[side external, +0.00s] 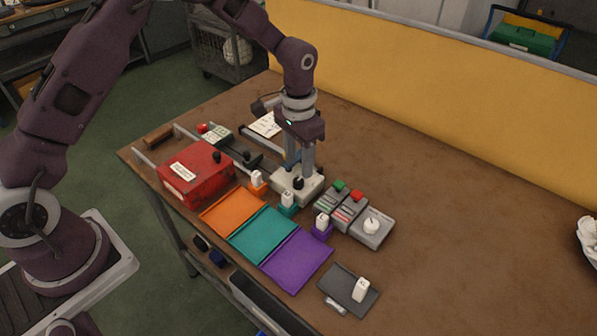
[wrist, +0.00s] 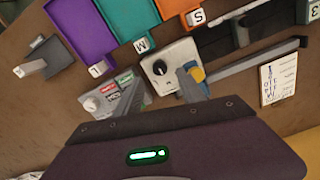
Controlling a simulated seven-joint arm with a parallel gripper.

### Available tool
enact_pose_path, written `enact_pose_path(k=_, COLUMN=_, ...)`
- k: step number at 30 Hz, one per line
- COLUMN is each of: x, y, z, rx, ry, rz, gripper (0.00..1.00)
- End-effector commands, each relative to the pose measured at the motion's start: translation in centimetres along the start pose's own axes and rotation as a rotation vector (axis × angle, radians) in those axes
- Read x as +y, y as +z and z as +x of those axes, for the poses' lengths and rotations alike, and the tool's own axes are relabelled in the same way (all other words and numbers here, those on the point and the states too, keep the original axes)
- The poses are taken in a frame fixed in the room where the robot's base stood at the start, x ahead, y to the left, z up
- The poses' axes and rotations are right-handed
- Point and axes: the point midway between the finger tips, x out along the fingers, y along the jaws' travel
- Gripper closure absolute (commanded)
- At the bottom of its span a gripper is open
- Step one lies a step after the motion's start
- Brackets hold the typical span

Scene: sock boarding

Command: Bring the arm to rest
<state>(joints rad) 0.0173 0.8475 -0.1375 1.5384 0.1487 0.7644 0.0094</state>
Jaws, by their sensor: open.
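My gripper (side external: 299,168) points down over the cream box with a black knob (side external: 309,187) on the table. Its two fingers are apart, and I see nothing between them. In the wrist view the fingers (wrist: 160,90) reach toward the same cream box (wrist: 165,52), its knob showing between them. Whether the fingertips touch the box is unclear.
Orange (side external: 232,212), teal (side external: 262,234) and purple (side external: 297,259) trays lie in front, with upright white tags behind. A red box (side external: 196,174) stands left, button boxes (side external: 341,206) right, a dark tray (side external: 340,285) front right. The table's right side is mostly clear; a yellow panel (side external: 430,95) stands behind.

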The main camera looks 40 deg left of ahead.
Motion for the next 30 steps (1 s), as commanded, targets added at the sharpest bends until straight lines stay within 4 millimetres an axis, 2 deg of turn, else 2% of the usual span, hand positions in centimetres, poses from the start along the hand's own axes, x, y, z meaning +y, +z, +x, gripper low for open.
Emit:
enact_pose_path(k=4, x=0.0, y=0.0, z=-1.6, rx=0.0, ry=0.0, rz=0.0, gripper=0.53)
enact_pose_path(k=13, x=0.0, y=0.1, z=-2.1, rx=0.003, ry=-0.001, rz=-0.001, gripper=0.53)
enact_pose_path(k=14, x=-0.1, y=0.2, z=-2.6, rx=0.009, ry=-0.004, rz=-0.002, gripper=0.53)
enact_pose_path(k=17, x=-0.4, y=1.7, z=-7.3, rx=0.057, ry=-0.023, rz=-0.016, gripper=0.53)
enact_pose_path(k=18, x=-0.5, y=3.0, z=-10.1, rx=0.086, ry=-0.035, rz=-0.026, gripper=0.53)
enact_pose_path(k=20, x=-0.6, y=5.8, z=-14.3, rx=0.135, ry=-0.053, rz=-0.046, gripper=0.53)
enact_pose_path(k=21, x=-0.5, y=8.0, z=-16.8, rx=0.169, ry=-0.062, rz=-0.063, gripper=0.53)
enact_pose_path(k=23, x=-0.4, y=11.5, z=-19.8, rx=0.219, ry=-0.073, rz=-0.087, gripper=0.53)
enact_pose_path(k=24, x=-0.2, y=13.9, z=-21.4, rx=0.253, ry=-0.078, rz=-0.106, gripper=0.53)
enact_pose_path(k=27, x=0.5, y=20.1, z=-23.8, rx=0.339, ry=-0.081, rz=-0.149, gripper=0.53)
enact_pose_path(k=30, x=1.4, y=25.1, z=-24.2, rx=0.41, ry=-0.073, rz=-0.185, gripper=0.53)
